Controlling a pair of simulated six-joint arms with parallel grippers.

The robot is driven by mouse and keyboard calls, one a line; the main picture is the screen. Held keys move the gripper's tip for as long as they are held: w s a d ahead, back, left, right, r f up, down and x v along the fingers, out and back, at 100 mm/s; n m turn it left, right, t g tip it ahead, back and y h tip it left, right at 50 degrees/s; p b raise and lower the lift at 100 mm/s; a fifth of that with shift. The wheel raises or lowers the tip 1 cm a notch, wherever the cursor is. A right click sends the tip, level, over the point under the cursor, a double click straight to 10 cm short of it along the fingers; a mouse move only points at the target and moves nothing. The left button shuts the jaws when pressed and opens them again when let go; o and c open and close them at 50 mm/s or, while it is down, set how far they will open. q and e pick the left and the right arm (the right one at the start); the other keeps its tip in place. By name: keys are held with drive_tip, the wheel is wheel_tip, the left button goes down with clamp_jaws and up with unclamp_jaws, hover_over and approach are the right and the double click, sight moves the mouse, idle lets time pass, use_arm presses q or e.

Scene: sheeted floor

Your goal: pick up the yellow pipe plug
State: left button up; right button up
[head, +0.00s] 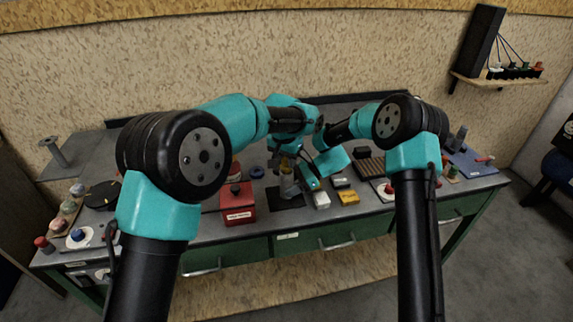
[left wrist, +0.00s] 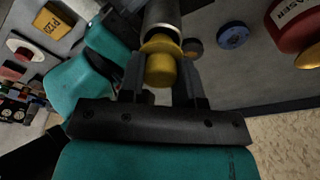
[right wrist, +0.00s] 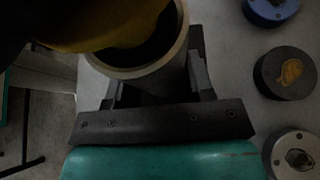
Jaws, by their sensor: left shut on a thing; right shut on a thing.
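The yellow pipe plug (left wrist: 160,68) sits between the fingers of my left gripper (left wrist: 160,82), which is shut on it. Its wider flange faces the end of a grey pipe (left wrist: 162,14). In the right wrist view the plug (right wrist: 95,38) is a dark yellow shape over the pipe's mouth, part of whose dark opening shows. I cannot tell whether any of the plug is inside. My right gripper (right wrist: 158,88) is shut on the pipe (right wrist: 160,78).
A red box (head: 237,203) stands left of the pipe. A blue disc (right wrist: 272,10), a dark disc (right wrist: 285,75) and a grey disc (right wrist: 296,157) lie nearby. Bare bench shows between them.

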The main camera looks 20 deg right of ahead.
sight(286, 159)
use_arm(q)
wheel_tip(286, 159, up, 8)
drive_tip(key=shift+f, duration=0.1)
idle(0.4)
use_arm(e)
drive_tip(key=o, duration=1)
drive_tip(key=shift+d, duration=0.1)
drive_tip(key=v, duration=1.2)
